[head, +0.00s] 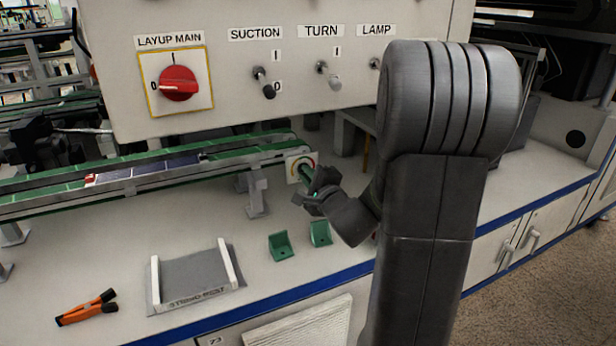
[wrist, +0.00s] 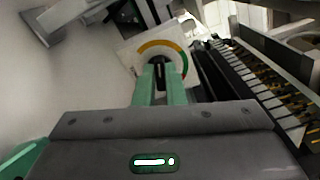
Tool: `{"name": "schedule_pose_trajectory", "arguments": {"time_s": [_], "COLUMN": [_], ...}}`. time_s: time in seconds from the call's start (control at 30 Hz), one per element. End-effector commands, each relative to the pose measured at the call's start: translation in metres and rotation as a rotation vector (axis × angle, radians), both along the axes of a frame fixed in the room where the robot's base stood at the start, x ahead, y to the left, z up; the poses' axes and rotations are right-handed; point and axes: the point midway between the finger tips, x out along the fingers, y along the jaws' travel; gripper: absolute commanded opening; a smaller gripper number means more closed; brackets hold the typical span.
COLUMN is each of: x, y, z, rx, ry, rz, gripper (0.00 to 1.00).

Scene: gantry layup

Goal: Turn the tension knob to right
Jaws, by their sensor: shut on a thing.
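The tension knob (wrist: 158,66) is a small dark knob in the middle of a white plate with an orange-to-green arc scale. The plate (head: 294,170) also shows in the head view, at the end of the green conveyor rail. My gripper (wrist: 156,82) has its green fingers shut on the knob, one on each side. In the head view my gripper (head: 306,173) reaches the plate from the right and front. The knob is mostly hidden by the fingers, and I cannot tell its pointer direction clearly.
Above hangs a panel with a red LAYUP MAIN rotary switch (head: 178,83) and toggle switches (head: 263,82).

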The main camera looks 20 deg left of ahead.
Motion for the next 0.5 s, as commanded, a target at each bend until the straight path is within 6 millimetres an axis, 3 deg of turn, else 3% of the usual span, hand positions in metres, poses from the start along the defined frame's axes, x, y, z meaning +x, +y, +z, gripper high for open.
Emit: {"name": "schedule_pose_trajectory", "arguments": {"time_s": [0.5], "x": [0.0005], "y": [-0.0011], "z": [0.0005], "rx": [0.27], "ry": [0.32], "rz": [-0.001], "gripper": [0.0]}}
